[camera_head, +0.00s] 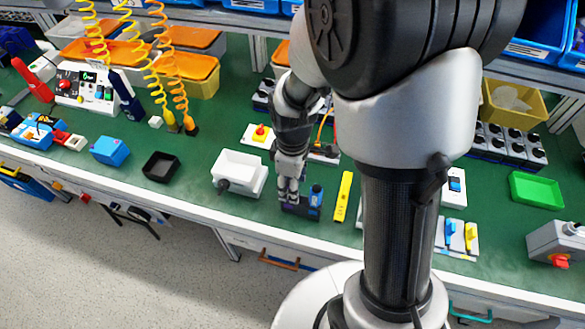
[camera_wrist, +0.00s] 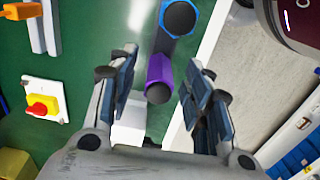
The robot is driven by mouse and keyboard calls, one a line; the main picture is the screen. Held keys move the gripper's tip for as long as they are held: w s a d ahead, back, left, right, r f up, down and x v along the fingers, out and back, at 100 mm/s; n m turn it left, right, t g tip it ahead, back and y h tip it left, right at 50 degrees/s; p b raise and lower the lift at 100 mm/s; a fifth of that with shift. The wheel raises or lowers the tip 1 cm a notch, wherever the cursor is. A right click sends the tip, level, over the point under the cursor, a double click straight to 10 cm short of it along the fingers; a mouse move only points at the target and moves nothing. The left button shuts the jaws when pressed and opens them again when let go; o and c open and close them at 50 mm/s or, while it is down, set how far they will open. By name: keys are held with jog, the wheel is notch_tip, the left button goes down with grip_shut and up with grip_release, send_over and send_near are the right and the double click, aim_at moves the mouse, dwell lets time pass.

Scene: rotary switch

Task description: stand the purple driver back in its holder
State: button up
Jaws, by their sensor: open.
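The purple driver (camera_wrist: 159,72) shows in the wrist view with its dark end cap towards the camera. It appears to stand upright in the dark holder (camera_wrist: 166,47), beside the blue driver (camera_wrist: 180,17); its lower end is hidden. My gripper (camera_wrist: 160,88) is open, with one finger on each side of the purple driver and visible gaps between. In the head view the holder (camera_head: 299,209) sits near the bench's front edge with the blue driver (camera_head: 316,195) at its right. My gripper (camera_head: 290,190) is over its left part and mostly hides the purple driver.
A black tray (camera_head: 160,167) is farther left. The green bench (camera_head: 205,155) has some bare room.

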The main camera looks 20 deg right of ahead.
notch_tip(320, 180, up, 10)
jog(key=shift+r, duration=0.1)
dwell(0.4)
